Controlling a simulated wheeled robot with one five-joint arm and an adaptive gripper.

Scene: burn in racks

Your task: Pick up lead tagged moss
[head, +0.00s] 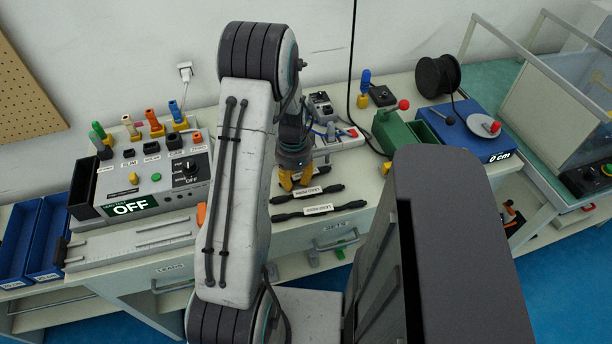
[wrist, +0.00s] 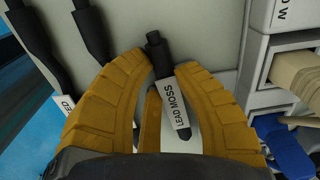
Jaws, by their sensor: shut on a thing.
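The lead tagged moss shows in the wrist view as a short black lead (wrist: 155,50) with a white tag reading LEAD MOSS. It stands between the curved yellow fingers of my gripper (wrist: 150,72), which is shut on it. Whether it still touches the bench surface, I cannot tell. In the head view my gripper (head: 294,180) is low over the bench, behind two other tagged black leads, and the moss lead cannot be made out there.
Two black leads lie in front of my gripper, a farther one (head: 330,190) and a nearer one (head: 345,205). A grey instrument box reading OFF (head: 150,188) stands at left. A green box (head: 395,130) and a blue device (head: 470,140) stand at right.

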